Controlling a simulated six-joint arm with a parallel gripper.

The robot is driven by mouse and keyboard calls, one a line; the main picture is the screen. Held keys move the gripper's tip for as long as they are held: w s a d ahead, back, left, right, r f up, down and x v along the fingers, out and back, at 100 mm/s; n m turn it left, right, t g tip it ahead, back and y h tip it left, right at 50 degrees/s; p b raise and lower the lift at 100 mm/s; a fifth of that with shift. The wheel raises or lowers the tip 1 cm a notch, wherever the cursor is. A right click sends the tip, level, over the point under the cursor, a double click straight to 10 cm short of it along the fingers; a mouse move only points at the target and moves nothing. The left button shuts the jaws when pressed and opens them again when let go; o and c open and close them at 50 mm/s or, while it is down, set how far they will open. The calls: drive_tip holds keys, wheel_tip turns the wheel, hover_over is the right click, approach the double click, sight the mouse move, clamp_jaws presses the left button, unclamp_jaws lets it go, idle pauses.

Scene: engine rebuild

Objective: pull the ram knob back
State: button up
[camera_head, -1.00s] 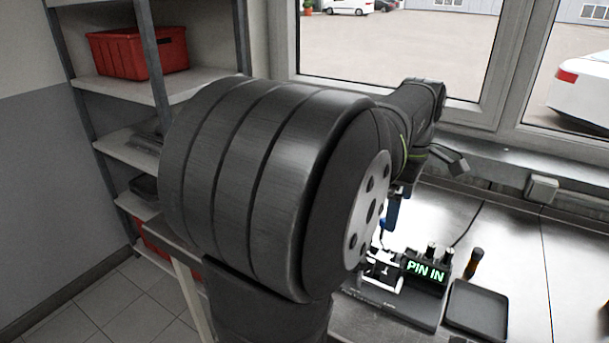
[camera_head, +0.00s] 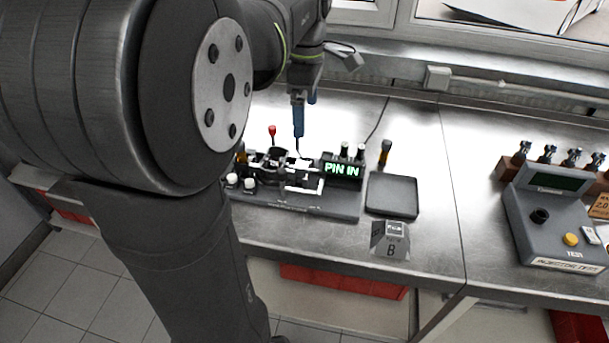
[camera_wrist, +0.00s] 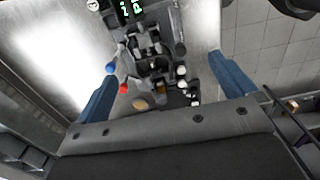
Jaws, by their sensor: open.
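The press-like fixture (camera_head: 335,207) stands on the bench below my gripper, with a green "PIN IN" display (camera_head: 342,169) at its right end. A red knob (camera_head: 272,129) rises at its back left, and white knobs (camera_head: 249,183) sit at its front left. The wrist view shows the red knob (camera_wrist: 123,88), a blue knob (camera_wrist: 111,69), a tan round knob (camera_wrist: 140,103) and white knobs (camera_wrist: 182,72). I cannot tell which is the ram knob. My gripper (camera_head: 299,125) points down over the fixture. In the wrist view my gripper (camera_wrist: 162,65) has its blue fingers wide apart, with nothing between them.
A dark empty tray (camera_head: 392,195) lies right of the fixture, with a block marked B (camera_head: 390,239) in front. An injector tester (camera_head: 557,222) is far right. Bare bench (camera_head: 440,190) lies between.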

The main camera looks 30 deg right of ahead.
drive_tip(key=c, duration=0.3)
drive_tip(key=shift+a+f, duration=0.3)
drive_tip(key=shift+f, duration=0.05)
drive_tip(key=c, duration=0.3)
drive_tip(key=a+f+g, duration=0.2)
drive_tip(key=f, duration=0.1)
drive_tip(key=shift+w+a+f+g+h, duration=0.15)
drive_tip(key=shift+a+f+g+h, duration=0.1)
drive_tip(key=shift+a+g+h, duration=0.05)
drive_tip(key=c, duration=0.7)
drive_tip(key=shift+o, duration=0.2)
drive_tip(key=n+t+h, duration=0.3)
drive_tip(key=n+h, duration=0.6)
drive_tip(key=h, duration=0.9)
approach(282, 174)
drive_tip(key=d, duration=0.7)
drive_tip(key=w+d, duration=0.1)
drive_tip(key=d, duration=0.2)
drive_tip(key=shift+d+f, duration=0.25)
drive_tip(key=shift+f, duration=0.1)
